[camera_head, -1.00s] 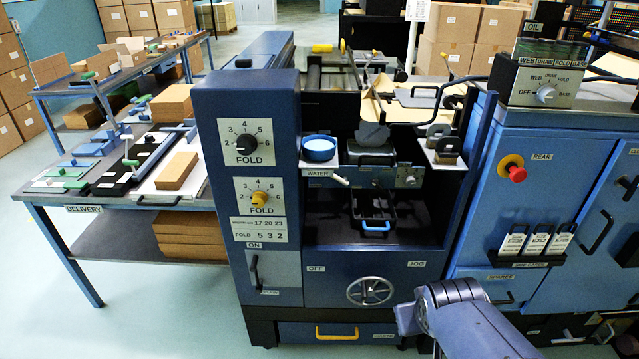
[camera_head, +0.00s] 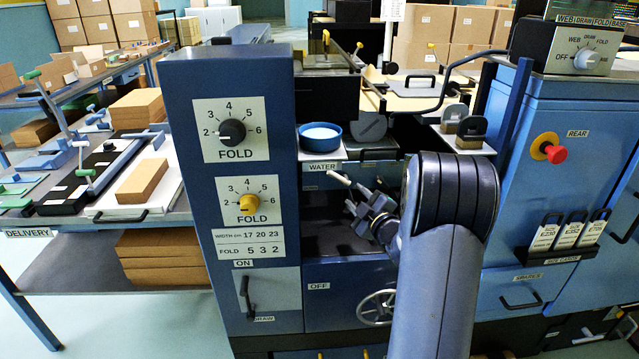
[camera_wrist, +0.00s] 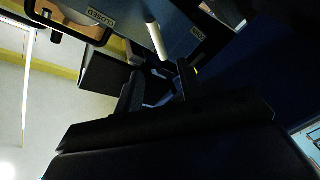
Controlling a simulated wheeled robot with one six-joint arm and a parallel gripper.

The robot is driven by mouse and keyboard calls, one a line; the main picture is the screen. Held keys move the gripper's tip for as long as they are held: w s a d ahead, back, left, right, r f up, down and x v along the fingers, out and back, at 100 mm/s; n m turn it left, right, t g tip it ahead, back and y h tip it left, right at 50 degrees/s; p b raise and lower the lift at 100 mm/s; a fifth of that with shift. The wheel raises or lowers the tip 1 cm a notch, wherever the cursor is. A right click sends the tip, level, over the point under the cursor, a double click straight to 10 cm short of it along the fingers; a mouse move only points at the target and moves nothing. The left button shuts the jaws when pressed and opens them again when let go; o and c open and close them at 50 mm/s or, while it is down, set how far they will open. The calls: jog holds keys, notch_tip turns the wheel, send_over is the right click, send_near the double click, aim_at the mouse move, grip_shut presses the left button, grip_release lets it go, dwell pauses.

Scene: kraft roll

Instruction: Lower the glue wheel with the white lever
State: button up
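The white lever (camera_head: 339,180) sticks out from the machine front just below the WATER label, and it also shows in the wrist view (camera_wrist: 157,38). My gripper (camera_head: 356,198) is just right of and below the lever in the head view. In the wrist view its two fingers (camera_wrist: 158,88) stand apart with nothing between them, and the lever lies beyond their tips, roughly in line with the gap. A grey rounded disc (camera_head: 370,128) stands above the lever, right of the blue water dish (camera_head: 320,134); I cannot tell if it is the glue wheel. My arm hides part of the machine.
The fold dial panel (camera_head: 236,131) rises close on the left. A handwheel (camera_head: 377,308) is below my gripper. The blue cabinet with a red button (camera_head: 556,154) stands right. The dark recess below the lever looks open.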

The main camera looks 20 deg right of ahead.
aim_at(338, 178)
jog(key=w, duration=1.1)
jog(key=shift+a+p, duration=0.35)
jog(key=shift+s, duration=0.1)
grip_shut()
